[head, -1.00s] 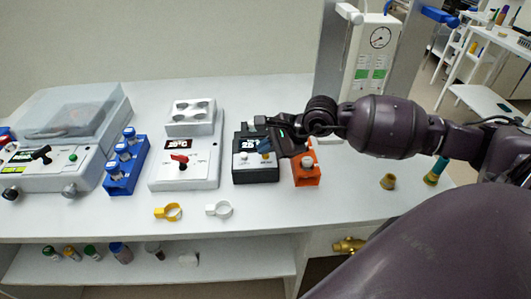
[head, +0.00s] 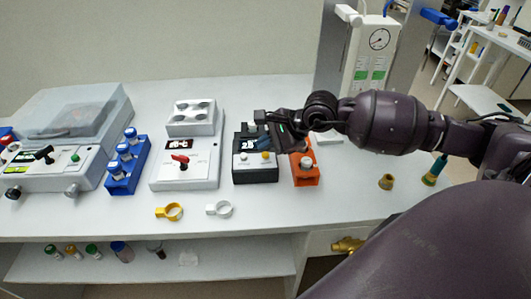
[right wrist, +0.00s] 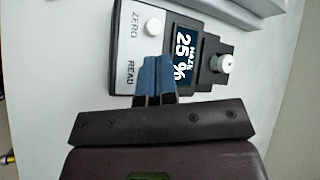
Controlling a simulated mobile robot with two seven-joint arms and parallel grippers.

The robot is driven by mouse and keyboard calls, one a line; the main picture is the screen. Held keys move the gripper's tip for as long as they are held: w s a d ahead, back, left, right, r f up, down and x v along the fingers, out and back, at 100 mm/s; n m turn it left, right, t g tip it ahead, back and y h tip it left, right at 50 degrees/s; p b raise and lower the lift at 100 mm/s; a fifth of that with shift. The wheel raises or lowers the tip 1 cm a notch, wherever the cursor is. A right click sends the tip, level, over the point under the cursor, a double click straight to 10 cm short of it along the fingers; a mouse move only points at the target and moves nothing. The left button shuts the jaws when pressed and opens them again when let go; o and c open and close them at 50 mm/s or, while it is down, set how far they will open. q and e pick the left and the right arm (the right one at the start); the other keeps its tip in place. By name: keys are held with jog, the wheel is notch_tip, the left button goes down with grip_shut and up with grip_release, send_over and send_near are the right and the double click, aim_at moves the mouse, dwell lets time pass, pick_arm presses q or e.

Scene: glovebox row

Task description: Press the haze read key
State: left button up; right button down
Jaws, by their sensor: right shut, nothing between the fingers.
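The haze meter (head: 256,173) is a black box with a pale key panel in the middle of the bench. Its display reads "HAZE 25 %" in the right wrist view (right wrist: 183,55). The yellow read key (head: 265,155) shows uncovered in the head view; the wrist view shows its READ label, with the key hidden behind my fingers. The white ZERO key (right wrist: 153,27) is beside it. My right gripper (head: 262,143) is shut and empty, its blue fingertips over the meter close to the read key; I cannot tell whether they touch it. My left gripper is out of view.
A white-capped vial (right wrist: 222,63) stands at the meter's display end. An orange holder (head: 306,178) is just right of the meter. Left are a white heater with a red knob (head: 180,160) and a blue vial rack (head: 122,182).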

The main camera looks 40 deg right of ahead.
aim_at(266, 155)
jog(key=shift+r+p, duration=1.2)
jog(key=shift+r, duration=1.4)
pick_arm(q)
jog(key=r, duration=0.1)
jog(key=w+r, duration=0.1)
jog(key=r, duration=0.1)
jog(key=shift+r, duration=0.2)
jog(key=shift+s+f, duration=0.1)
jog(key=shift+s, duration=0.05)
pick_arm(e)
jog(key=shift+f, duration=0.1)
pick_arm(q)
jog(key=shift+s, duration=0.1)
